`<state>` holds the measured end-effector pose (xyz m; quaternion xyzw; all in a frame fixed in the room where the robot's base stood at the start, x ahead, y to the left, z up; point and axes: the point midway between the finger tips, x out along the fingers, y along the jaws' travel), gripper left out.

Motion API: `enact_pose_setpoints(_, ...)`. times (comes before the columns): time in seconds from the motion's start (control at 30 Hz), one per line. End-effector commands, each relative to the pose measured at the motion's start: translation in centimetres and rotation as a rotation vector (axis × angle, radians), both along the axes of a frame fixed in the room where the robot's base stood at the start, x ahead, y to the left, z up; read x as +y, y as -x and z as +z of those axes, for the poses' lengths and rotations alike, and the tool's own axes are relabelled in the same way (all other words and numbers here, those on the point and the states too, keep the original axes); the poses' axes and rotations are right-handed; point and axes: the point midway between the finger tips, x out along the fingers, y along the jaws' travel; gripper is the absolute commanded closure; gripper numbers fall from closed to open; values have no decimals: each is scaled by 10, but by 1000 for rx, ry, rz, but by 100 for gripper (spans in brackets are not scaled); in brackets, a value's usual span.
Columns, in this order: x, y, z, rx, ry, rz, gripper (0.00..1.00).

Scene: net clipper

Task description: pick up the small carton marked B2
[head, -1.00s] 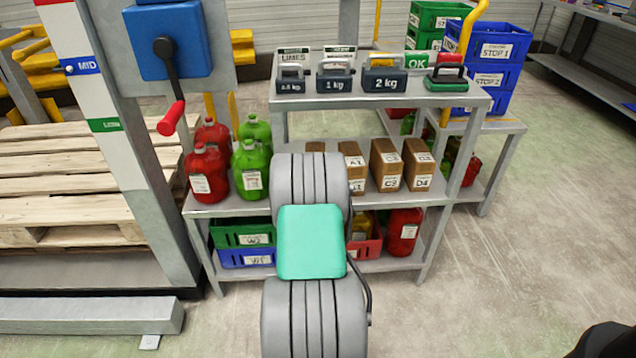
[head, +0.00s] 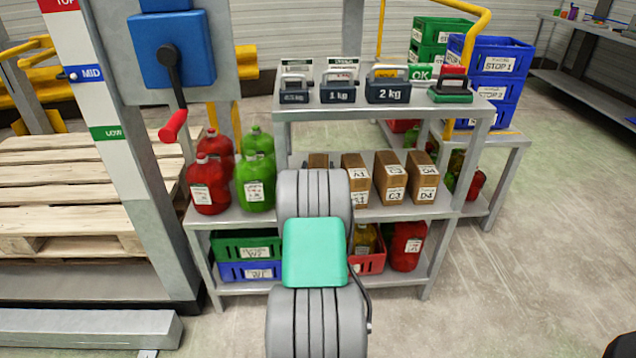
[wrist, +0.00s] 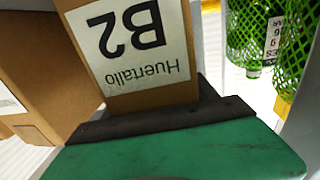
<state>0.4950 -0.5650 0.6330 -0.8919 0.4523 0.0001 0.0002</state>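The brown carton marked B2 (wrist: 140,40) fills the top middle of the wrist view, its white label upside down. In the head view only the top of a carton (head: 318,160) in that place shows, left of the A1 carton; my arm hides the rest. My gripper (wrist: 165,118) shows in the wrist view as a green finger with a dark pad, across the carton's label side. A dark edge also shows just right of the carton. The far finger is mostly hidden, so I cannot tell whether the pads press on the carton. The head view does not show the fingers.
Cartons A1 (head: 355,180), C3 (head: 390,178) and D4 (head: 421,178) stand to the right on the same shelf (head: 400,210). Green jugs (head: 256,180) and red jugs (head: 208,185) stand to the left. Weights (head: 388,88) sit on the shelf above.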

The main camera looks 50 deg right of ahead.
Motion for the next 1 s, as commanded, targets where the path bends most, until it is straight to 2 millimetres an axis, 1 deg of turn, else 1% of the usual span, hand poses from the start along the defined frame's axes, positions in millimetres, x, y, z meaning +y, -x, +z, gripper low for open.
enact_pose_setpoints(0.03, 0, 0, 0, 0, 0, 0, 38)
enact_pose_setpoints(0.07, 0, 0, 0, 0, 0, 0, 41)
enact_pose_setpoints(0.77, 0, 0, 0, 0, 0, 0, 98)
enact_pose_setpoints(0.8, 0, 0, 0, 0, 0, 0, 100)
enact_pose_setpoints(0.93, 0, 0, 0, 0, 0, 0, 100)
enact_pose_setpoints(0.97, -1, -1, 6, -6, 9, 0, 100)
enact_pose_setpoints(1.0, -1, -1, 6, -6, 9, 0, 100)
